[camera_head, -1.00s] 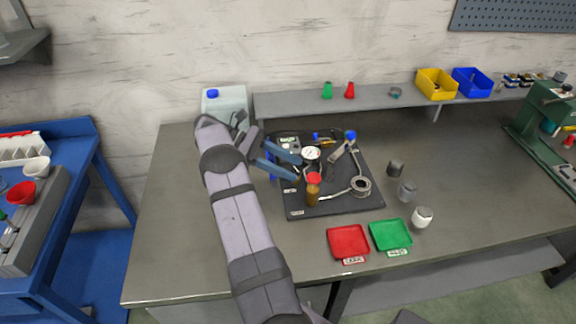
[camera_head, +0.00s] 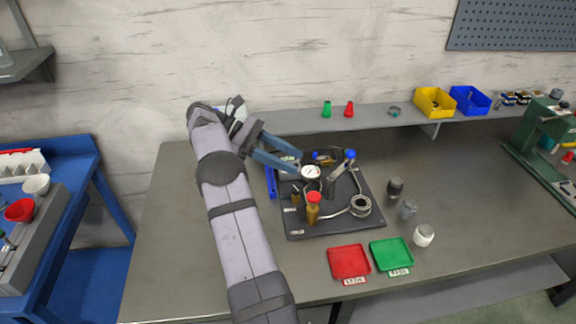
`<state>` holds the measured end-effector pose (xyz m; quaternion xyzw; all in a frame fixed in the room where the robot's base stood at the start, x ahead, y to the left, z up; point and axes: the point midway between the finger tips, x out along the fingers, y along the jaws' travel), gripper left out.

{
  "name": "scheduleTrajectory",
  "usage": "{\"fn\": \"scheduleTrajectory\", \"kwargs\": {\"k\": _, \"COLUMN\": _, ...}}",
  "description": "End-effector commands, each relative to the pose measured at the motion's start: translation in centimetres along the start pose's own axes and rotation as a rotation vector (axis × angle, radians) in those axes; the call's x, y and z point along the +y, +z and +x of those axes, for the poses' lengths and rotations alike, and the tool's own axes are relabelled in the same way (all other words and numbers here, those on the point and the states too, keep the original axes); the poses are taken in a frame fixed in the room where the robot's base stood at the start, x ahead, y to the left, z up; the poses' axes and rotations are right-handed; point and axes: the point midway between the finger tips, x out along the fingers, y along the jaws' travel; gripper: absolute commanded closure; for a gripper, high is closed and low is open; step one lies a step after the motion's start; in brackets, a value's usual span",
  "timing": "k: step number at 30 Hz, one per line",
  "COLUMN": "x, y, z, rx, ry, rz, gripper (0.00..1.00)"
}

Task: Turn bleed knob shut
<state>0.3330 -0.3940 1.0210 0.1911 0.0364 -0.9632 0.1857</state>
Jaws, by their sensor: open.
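A black board (camera_head: 335,225) on the table carries a test assembly with a round white gauge (camera_head: 311,172), an amber bottle with a red cap (camera_head: 313,208), a metal ring fitting (camera_head: 361,206) and a lever with a blue end (camera_head: 350,154). I cannot tell for certain which part is the bleed knob; a small dark part (camera_head: 295,196) sits left of the bottle. My gripper (camera_head: 299,163), with blue fingers, is open above the board's back left, close to the gauge. Whether it touches anything is unclear.
Red (camera_head: 349,262) and green (camera_head: 391,254) trays lie at the table's front. Small dark, grey and white-topped jars (camera_head: 424,236) stand right of the board. A shelf (camera_head: 380,122) behind holds yellow and blue bins. The table's right middle is clear.

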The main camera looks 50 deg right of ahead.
Motion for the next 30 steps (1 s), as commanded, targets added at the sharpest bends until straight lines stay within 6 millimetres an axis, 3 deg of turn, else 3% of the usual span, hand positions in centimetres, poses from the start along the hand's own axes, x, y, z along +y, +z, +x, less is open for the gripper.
{"fn": "scheduleTrajectory", "kwargs": {"k": 20, "x": -0.2, "y": 0.0, "z": 0.3, "rx": -0.083, "ry": 0.046, "rz": 0.014, "gripper": 0.58}}
{"fn": "scheduleTrajectory", "kwargs": {"k": 30, "x": -0.5, "y": -1.3, "z": 1.2, "rx": -0.356, "ry": 0.349, "rz": 0.052, "gripper": 0.58}}
